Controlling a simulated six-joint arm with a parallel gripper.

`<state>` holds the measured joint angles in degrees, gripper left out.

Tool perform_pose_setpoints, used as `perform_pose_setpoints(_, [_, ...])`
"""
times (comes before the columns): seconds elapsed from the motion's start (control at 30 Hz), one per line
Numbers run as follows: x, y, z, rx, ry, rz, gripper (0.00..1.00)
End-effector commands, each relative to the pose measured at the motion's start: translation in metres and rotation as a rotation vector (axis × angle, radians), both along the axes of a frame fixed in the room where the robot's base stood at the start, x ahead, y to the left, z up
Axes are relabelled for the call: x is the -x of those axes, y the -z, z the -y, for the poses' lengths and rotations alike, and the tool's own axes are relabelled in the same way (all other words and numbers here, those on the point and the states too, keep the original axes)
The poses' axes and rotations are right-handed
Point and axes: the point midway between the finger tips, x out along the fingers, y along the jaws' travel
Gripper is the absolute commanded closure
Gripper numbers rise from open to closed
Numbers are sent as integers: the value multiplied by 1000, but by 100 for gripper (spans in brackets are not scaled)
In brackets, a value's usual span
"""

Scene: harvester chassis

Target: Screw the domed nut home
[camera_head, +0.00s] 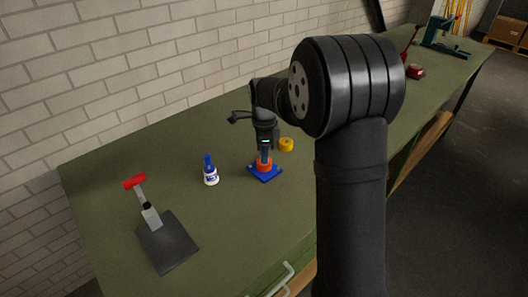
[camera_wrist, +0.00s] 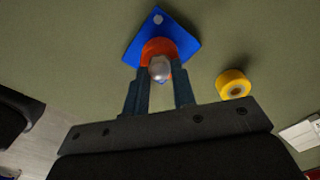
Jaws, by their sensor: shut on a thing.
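The domed nut (camera_wrist: 160,68) shows in the wrist view as a pale, shiny silver dome between the two fingers, in front of the orange round part (camera_wrist: 157,48). The orange part stands on a blue square base (camera_wrist: 181,31) on the green bench; in the head view it shows as an orange collar (camera_head: 264,165) on the blue plate (camera_head: 265,174). My gripper (camera_wrist: 161,78) points down over it, shut on the domed nut. In the head view the fingers hide the nut. I cannot tell how far down on its thread it sits.
A yellow ring (camera_wrist: 234,84) lies just beside the blue base. A white and blue bottle (camera_head: 210,173) stands to the left on the green bench (camera_head: 115,215). A brick wall (camera_head: 150,75) runs behind.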

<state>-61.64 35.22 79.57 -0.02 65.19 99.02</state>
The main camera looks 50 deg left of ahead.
Motion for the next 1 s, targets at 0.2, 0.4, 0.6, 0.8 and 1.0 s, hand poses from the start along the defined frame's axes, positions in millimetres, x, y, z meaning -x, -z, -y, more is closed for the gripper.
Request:
perform_pose_setpoints(0.2, [0, 1, 0, 2, 63, -1, 100])
perform_pose_setpoints(0.4, [0, 1, 0, 2, 60, -1, 58])
perform_pose_setpoints(0.6, [0, 0, 0, 1, 59, -1, 51])
perform_pose_setpoints(0.8, [0, -4, 0, -1, 59, 1, 51])
perform_pose_setpoints(1.0, [0, -35, -1, -4, 59, 2, 51])
